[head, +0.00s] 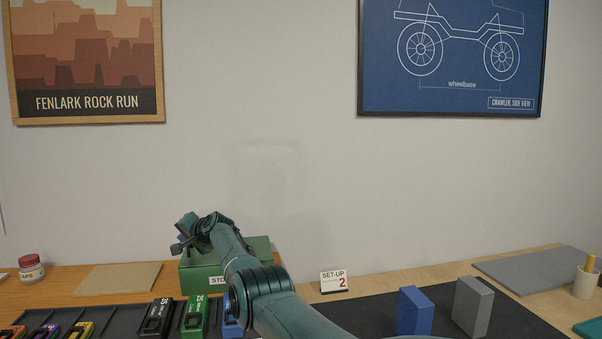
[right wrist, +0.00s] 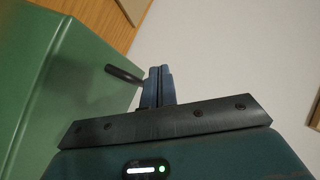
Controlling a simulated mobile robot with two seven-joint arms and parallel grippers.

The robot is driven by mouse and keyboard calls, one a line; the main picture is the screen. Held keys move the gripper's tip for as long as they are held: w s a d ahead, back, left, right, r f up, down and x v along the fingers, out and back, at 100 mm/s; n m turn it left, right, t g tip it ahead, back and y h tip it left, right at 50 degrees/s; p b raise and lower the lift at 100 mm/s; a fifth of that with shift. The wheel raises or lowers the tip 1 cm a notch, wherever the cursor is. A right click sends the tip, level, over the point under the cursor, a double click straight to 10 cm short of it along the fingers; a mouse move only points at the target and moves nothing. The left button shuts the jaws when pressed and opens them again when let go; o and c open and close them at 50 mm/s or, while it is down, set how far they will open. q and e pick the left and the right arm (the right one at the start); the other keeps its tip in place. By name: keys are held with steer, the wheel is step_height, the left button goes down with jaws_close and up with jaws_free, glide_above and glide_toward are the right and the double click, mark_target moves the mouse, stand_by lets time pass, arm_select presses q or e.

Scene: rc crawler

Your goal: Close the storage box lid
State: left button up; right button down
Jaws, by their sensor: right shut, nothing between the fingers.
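The green storage box (head: 203,283) stands at the back of the table, its front label partly covered by my right arm. Part of its green top shows behind the arm; I cannot tell from the head view whether the lid is fully down. My right gripper (head: 180,232) is over the box's left side. In the right wrist view its shut, empty fingers (right wrist: 158,84) are beside a dark handle-like bar (right wrist: 124,75) that sticks out from the green box (right wrist: 75,85). Whether they touch is unclear. My left gripper is not in view.
A black tray with several coloured packs lies at front left. A set-up card (head: 334,282), a blue block (head: 414,312) and a grey block (head: 472,306) are to the right.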

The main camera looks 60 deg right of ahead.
steer(key=shift+w+a+r+p, duration=0.1)
steer(key=shift+r+p, duration=0.4)
steer(key=shift+p, duration=0.05)
step_height(320, 180, up, 3)
steer(key=p, duration=0.2)
steer(key=shift+w+a+f+p, duration=0.15)
steer(key=shift+f+p, duration=0.05)
steer(key=shift+p, duration=0.15)
arm_select(q)
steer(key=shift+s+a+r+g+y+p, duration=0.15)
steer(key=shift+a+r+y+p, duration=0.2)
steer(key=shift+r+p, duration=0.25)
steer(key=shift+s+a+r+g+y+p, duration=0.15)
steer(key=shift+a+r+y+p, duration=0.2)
steer(key=shift+p, duration=0.3)
arm_select(e)
steer(key=s+a+r, duration=0.3)
steer(key=a+r, duration=0.3)
steer(key=r, duration=0.1)
steer(key=shift+s+a, duration=0.2)
steer(key=shift+a, duration=0.15)
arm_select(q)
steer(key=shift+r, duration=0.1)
